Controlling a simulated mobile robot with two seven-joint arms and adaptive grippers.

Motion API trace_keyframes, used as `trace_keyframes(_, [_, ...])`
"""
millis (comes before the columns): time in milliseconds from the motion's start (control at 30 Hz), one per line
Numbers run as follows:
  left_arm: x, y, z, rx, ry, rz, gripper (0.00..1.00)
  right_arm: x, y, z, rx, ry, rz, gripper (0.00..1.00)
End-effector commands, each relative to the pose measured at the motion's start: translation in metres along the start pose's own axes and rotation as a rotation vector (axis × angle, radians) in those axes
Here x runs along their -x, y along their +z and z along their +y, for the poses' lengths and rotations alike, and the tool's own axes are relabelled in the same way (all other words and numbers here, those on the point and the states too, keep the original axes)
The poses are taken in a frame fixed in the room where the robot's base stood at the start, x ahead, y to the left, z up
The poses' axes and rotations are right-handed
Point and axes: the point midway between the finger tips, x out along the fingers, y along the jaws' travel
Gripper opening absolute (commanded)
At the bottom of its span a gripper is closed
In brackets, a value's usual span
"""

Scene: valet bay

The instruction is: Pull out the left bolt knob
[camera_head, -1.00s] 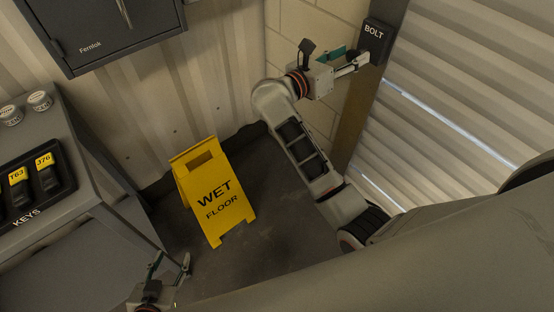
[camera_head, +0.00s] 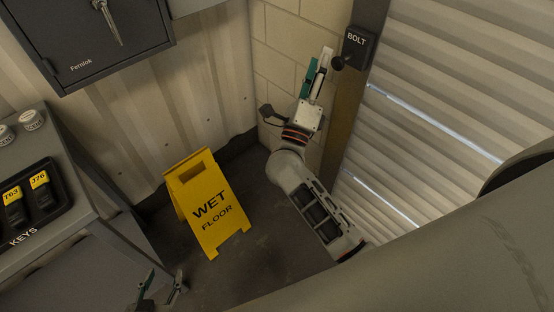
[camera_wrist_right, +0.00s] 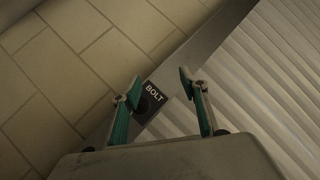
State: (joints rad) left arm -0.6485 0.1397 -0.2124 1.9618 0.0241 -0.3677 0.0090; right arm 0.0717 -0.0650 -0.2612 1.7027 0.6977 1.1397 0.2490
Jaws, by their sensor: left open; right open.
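The bolt is a dark box labelled BOLT (camera_head: 358,42) on the post beside the slatted shutter. Its round black knob (camera_head: 338,63) sticks out at the lower left of the box. My right gripper (camera_head: 319,62) is open and empty, just left of the knob, with fingers pointing up. In the right wrist view the bolt box (camera_wrist_right: 157,91) shows between the open fingers (camera_wrist_right: 160,82), and the dark knob lies close to the left finger. Whether a finger touches the knob I cannot tell. My left gripper (camera_head: 160,287) is open and empty at the bottom left. Only one bolt is in view.
A yellow wet floor sign (camera_head: 209,204) stands on the floor. A desk at left bears a black key tray (camera_head: 60,207) and small tubs (camera_head: 31,119). The shutter (camera_head: 460,90) fills the right.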

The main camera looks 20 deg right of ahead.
Motion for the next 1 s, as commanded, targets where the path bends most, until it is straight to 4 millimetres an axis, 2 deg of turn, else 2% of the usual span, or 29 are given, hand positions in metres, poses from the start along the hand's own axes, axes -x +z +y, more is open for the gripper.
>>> trace_keyframes(300, [0.003,-0.006,-0.001,-0.001,-0.001,0.002,0.44,0.046,0.025,0.014,0.335,0.035,-0.301,0.44])
trace_keyframes(500, [0.005,-0.009,-0.002,-0.001,-0.001,0.003,0.44,0.078,0.034,0.028,0.508,0.057,-0.460,0.44])
trace_keyframes(767, [0.006,-0.012,-0.002,-0.001,-0.001,0.004,0.44,0.121,0.037,0.049,0.707,0.087,-0.645,0.44])
trace_keyframes(1000, [0.008,-0.015,-0.003,-0.001,-0.001,0.005,0.44,0.159,0.031,0.067,0.866,0.112,-0.798,0.44])
